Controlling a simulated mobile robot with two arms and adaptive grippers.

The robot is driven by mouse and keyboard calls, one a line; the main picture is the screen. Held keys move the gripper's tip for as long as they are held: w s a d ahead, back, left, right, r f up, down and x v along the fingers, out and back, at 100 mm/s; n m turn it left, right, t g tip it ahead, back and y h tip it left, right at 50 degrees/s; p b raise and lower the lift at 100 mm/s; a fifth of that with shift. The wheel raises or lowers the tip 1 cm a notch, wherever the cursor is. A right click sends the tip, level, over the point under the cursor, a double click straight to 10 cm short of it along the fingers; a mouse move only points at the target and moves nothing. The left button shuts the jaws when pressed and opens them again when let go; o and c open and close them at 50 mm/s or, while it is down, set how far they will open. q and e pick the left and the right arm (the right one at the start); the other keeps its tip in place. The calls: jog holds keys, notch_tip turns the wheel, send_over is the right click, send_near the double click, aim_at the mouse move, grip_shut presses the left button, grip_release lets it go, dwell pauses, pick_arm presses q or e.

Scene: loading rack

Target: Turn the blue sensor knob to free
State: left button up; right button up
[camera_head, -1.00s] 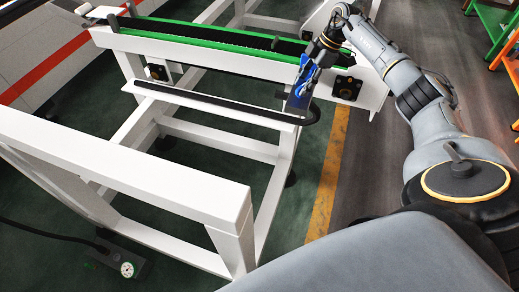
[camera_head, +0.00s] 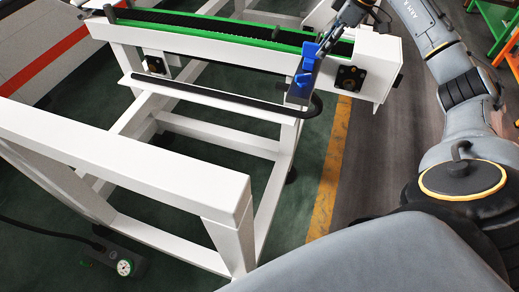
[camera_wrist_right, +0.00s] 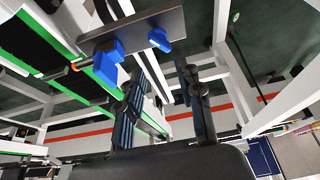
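A grey plate (camera_head: 297,94) with blue parts is fixed at the right end of the rack's front rail. In the head view the blue knob (camera_head: 309,55) shows at its top, close to the green-edged conveyor. The right wrist view shows the plate (camera_wrist_right: 140,30) with a larger blue block (camera_wrist_right: 108,63) and a smaller blue knob (camera_wrist_right: 160,40); I cannot tell which is the sensor knob. My right gripper (camera_wrist_right: 166,78) is open and empty, its fingers apart, with the blue parts beyond the tips. My left gripper is not in view.
The white rack (camera_head: 120,140) and the conveyor with green edges (camera_head: 215,38) fill the left and middle. A black square fitting (camera_head: 349,78) sits on the rack's right end. A floor gauge (camera_head: 124,267) lies lower left.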

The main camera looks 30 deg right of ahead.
jog(key=w+a+f+n+t+y+b, duration=0.15)
jog(key=w+a+f+t+y, duration=0.3)
jog(key=a, duration=0.65)
jog(key=w+a+f+n+t+y, duration=0.3)
jog(key=w+a+f+y, duration=0.25)
jog(key=a, duration=0.65)
jog(key=s+d+f+m+t+h, duration=0.1)
jog(key=f+m+h, duration=0.1)
jog(key=f, duration=0.8)
jog(key=s+d+f+m+h+b, duration=0.1)
jog(key=s+d+f+m+h, duration=0.1)
jog(key=f, duration=0.8)
jog(key=s+d+f+m+t+h, duration=0.1)
jog(key=f+m+h, duration=0.3)
jog(key=f, duration=0.6)
jog(key=shift+s+d+t+h+b, duration=0.35)
jog(key=shift+s+d+h, duration=0.3)
jog(key=shift+h, duration=0.15)
